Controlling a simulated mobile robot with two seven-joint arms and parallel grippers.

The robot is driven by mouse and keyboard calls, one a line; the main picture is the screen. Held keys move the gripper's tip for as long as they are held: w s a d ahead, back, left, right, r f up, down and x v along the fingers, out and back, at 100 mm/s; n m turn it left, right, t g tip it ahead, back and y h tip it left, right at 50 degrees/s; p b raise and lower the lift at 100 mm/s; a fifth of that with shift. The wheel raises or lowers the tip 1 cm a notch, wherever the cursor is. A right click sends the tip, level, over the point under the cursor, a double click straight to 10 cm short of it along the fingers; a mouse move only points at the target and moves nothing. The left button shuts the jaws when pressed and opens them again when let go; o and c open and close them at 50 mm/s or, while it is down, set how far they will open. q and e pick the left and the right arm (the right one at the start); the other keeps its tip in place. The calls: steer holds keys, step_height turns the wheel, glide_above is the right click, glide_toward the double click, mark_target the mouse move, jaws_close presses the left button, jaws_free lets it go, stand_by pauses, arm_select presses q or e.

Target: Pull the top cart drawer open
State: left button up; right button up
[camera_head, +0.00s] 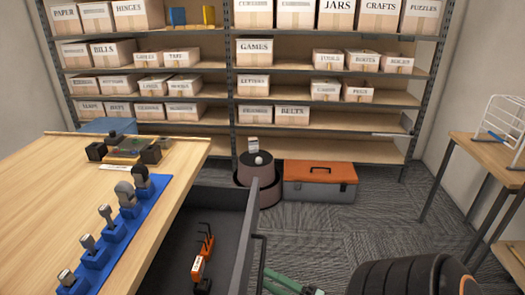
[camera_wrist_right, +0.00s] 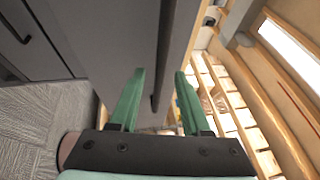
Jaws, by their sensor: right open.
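The cart's top drawer (camera_head: 248,225) stands pulled out from under the wooden top, with black and orange tools (camera_head: 202,255) inside. Its dark bar handle (camera_head: 261,262) is on the drawer front's right side. My right gripper (camera_head: 278,281) is at the bottom edge of the head view, close to the handle, partly cut off. In the right wrist view, its green fingers (camera_wrist_right: 160,98) are open and apart, with the handle (camera_wrist_right: 161,70) showing between them. I cannot tell whether they touch it. My left gripper is not in view.
The wooden cart top (camera_head: 60,185) holds a blue tool rack (camera_head: 120,240) and small parts. An orange-lidded toolbox (camera_head: 320,182) and a round dark stool-like object (camera_head: 259,172) stand on the carpet before shelves of boxes. A table (camera_head: 490,155) stands right. Carpet between is clear.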

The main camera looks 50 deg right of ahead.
steer(key=v, duration=0.9)
steer(key=shift+s+b, duration=0.15)
steer(key=shift+b, duration=0.15)
